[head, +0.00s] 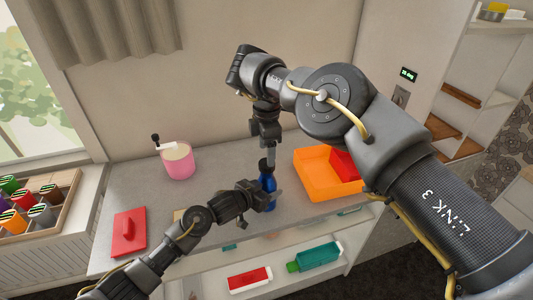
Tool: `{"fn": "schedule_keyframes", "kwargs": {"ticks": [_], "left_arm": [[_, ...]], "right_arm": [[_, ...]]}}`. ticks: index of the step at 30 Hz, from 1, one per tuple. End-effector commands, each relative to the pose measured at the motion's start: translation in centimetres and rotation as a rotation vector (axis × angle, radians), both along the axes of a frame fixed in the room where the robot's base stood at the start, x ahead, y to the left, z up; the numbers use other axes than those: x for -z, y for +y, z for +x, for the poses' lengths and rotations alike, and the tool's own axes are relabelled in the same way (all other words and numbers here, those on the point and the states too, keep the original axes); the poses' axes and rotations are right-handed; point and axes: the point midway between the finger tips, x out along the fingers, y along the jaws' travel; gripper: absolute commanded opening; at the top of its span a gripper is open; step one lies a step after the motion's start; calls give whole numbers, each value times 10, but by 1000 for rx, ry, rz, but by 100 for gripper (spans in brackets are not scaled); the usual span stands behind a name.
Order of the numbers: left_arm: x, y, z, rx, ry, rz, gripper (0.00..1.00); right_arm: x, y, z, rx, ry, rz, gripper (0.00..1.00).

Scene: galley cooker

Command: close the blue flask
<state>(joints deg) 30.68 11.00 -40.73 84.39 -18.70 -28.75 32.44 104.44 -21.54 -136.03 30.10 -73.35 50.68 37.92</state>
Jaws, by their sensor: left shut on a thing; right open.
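The blue flask (268,181) stands upright on the grey counter, with a black top (266,164). My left gripper (271,197) is shut on the flask's body from the left. My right gripper (270,156) is open and points down from above, right at the black top. I cannot tell whether its fingers touch the top or how the top sits on the neck. The gripper and wrist of my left arm hide part of the flask's lower body.
An orange tray (308,181) with a red item (345,164) stands to the right. A pink pot (178,164) and a red flat object (128,234) are on the left. A shelf below holds red (250,279) and teal (317,255) items. Jars stand in a rack at far left.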

Motion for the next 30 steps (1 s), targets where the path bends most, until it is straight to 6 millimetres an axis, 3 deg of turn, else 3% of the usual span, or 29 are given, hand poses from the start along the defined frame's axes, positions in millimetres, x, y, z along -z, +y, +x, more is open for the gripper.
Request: {"fn": "schedule_keyframes", "kwargs": {"ticks": [8,13,18,24,30], "left_arm": [[0,0,0,0,0,0,0],[0,0,0,0,0,0,0],[0,0,0,0,0,0,0],[0,0,0,0,0,0,0],[0,0,0,0,0,0,0]], "right_arm": [[-3,0,1,0,-6,0,62],[-35,-12,15,-34,-66,-32,62],[-52,-15,20,-573,-77,-66,62],[-45,-10,10,-1145,-27,-53,62],[-35,-1,1,-1499,0,-11,62]]}}
